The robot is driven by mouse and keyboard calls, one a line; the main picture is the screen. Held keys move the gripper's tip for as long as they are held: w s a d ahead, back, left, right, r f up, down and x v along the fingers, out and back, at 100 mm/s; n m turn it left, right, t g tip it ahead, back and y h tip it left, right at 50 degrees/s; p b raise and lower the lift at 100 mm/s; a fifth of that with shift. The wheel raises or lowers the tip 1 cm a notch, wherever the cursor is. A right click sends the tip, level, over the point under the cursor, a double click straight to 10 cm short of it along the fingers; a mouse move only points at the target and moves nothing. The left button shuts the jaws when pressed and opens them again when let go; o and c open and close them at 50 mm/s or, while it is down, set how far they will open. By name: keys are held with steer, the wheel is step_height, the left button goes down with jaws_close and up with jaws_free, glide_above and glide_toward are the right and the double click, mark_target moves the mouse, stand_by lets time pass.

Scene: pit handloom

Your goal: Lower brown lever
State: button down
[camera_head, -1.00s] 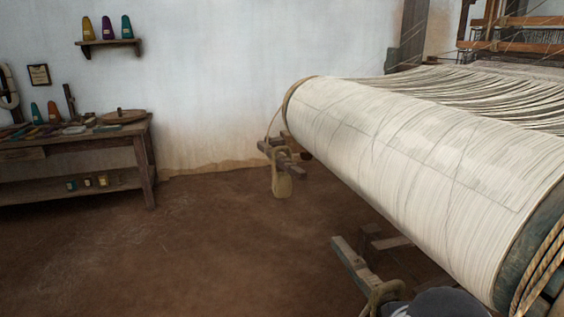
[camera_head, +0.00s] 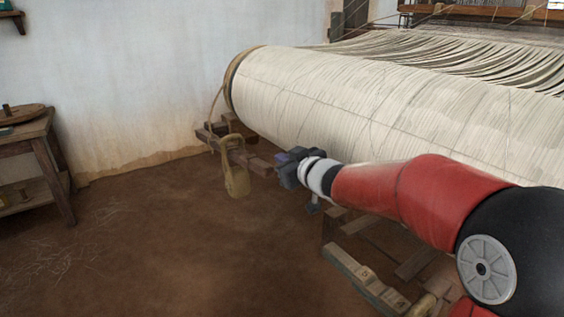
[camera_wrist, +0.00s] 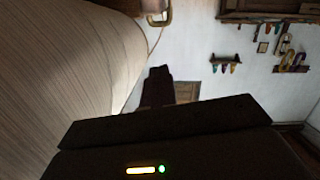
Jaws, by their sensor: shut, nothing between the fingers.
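A brown wooden lever (camera_head: 257,165) sticks out below the far left end of the big warp roll (camera_head: 330,100), low over the floor. A pale tan weight (camera_head: 236,180) hangs from it on a loop; it looks roughly level. My gripper (camera_head: 283,160) is shut and empty, just right of the lever's free end; I cannot tell whether they touch. In the wrist view my dark gripper (camera_wrist: 156,78) points toward the wall, and the roll (camera_wrist: 65,65) fills the left. The loop of a weight (camera_wrist: 155,14) shows at the top edge there.
A second, greyer wooden bar (camera_head: 362,280) lies nearer, below my arm. A wooden table (camera_head: 40,150) stands at the left by the white wall. The roll closes off the space above and behind my gripper.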

steer(key=w+a+f+b, duration=0.3)
steer(key=w+a+f, duration=0.1)
steer(key=w, duration=0.3)
steer(key=shift+w+f, duration=0.4)
steer(key=shift+f, duration=0.45)
